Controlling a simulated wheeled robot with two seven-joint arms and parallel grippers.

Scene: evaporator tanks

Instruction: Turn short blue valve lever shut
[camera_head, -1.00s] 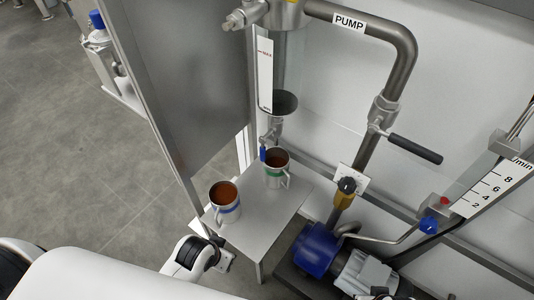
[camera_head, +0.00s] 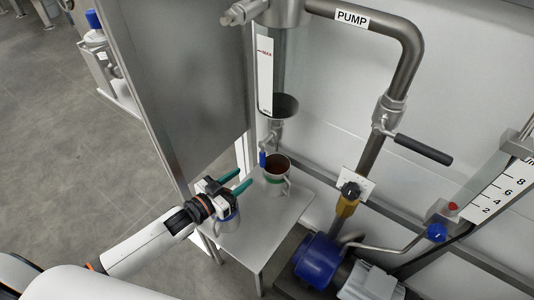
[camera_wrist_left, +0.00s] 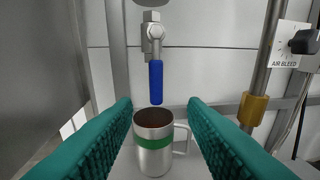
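The short blue valve lever (camera_head: 262,159) hangs down from a small metal valve (camera_head: 270,140) under the sight tube. In the left wrist view the lever (camera_wrist_left: 156,82) points straight down, above a green-banded mug (camera_wrist_left: 153,140). My left gripper (camera_head: 240,181) is open, with green fingers spread to either side of the lever's line in the wrist view. It is short of the lever and touches nothing that I can see. The green-banded mug (camera_head: 277,178) stands on a small metal table (camera_head: 262,232). My right gripper is not in view.
A blue-banded mug (camera_head: 226,222) stands on the table, partly hidden under my left gripper. A metal panel (camera_head: 185,85) rises to the left. A pipe with a black-handled valve (camera_head: 423,149) and a blue pump (camera_head: 318,258) stand to the right.

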